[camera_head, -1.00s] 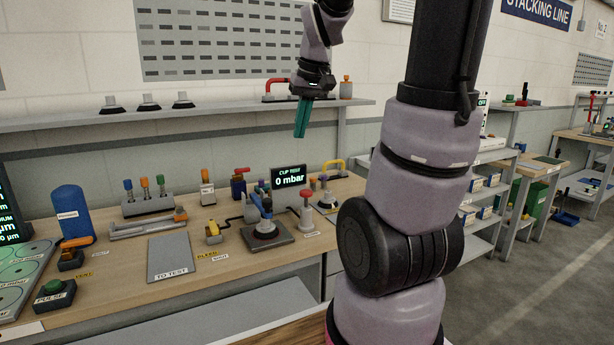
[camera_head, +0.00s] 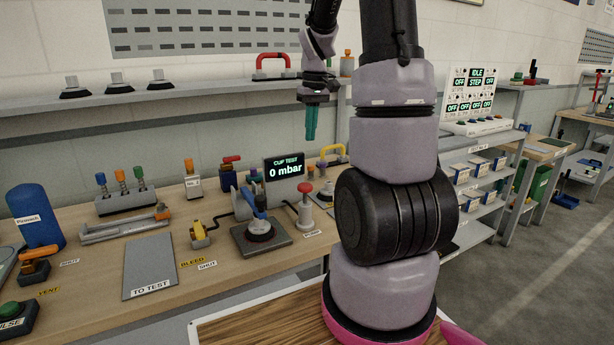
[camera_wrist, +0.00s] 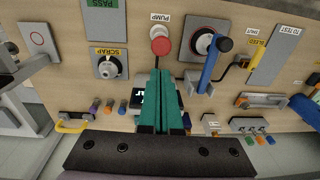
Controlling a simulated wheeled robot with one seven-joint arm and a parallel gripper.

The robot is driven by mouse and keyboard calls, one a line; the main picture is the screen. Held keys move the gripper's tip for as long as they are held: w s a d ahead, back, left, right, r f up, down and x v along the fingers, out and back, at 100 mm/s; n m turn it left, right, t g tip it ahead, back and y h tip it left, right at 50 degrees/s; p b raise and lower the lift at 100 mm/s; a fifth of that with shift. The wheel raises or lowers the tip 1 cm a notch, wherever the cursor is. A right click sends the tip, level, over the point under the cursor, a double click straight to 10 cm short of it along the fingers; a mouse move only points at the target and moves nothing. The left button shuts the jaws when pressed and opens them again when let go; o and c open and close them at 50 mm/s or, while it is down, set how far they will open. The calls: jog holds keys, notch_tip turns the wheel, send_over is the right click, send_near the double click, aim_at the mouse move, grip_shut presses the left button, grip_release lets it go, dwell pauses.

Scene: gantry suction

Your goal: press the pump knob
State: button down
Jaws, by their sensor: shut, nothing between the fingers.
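The pump knob (camera_head: 305,188) is a red cap on a pale round post, standing on the bench to the right of the square test plate. In the wrist view the red knob (camera_wrist: 161,44) shows from above, beside the PUMP label and just past my fingertips. My gripper (camera_head: 311,140) has teal fingers that are shut and empty. It points down and hangs in the air above the bench, above the knob in the head view. In the wrist view the fingers (camera_wrist: 158,75) point toward the knob, with a gap that I cannot judge.
The CUP TEST display (camera_head: 284,169) reads 0 mbar behind the knob. A blue-handled cup on a square plate (camera_head: 262,238) stands left of the knob. A yellow BLEED lever (camera_head: 199,233) and a TO TEST plate (camera_head: 150,266) lie further left. A shelf (camera_head: 180,97) runs behind.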

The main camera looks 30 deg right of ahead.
aim_at(307, 185)
jog(key=f, duration=1.4)
jog(key=shift+w+a, duration=0.25)
jog(key=shift+a, duration=0.15)
jog(key=shift+s+f, duration=0.1)
jog(key=shift+f, duration=1.65)
jog(key=shift+r, duration=0.4)
notch_tip(307, 185, up, 14)
jog(key=shift+s+d+f, duration=0.2)
jog(key=shift+d+f, duration=0.05)
jog(key=shift+d, duration=0.15)
jog(key=r, duration=0.1)
jog(key=a+r, duration=0.1)
jog(key=r, duration=0.1)
jog(key=shift+s+r+h, duration=0.1)
jog(key=shift+r+h, duration=0.05)
jog(key=shift+h, duration=0.15)
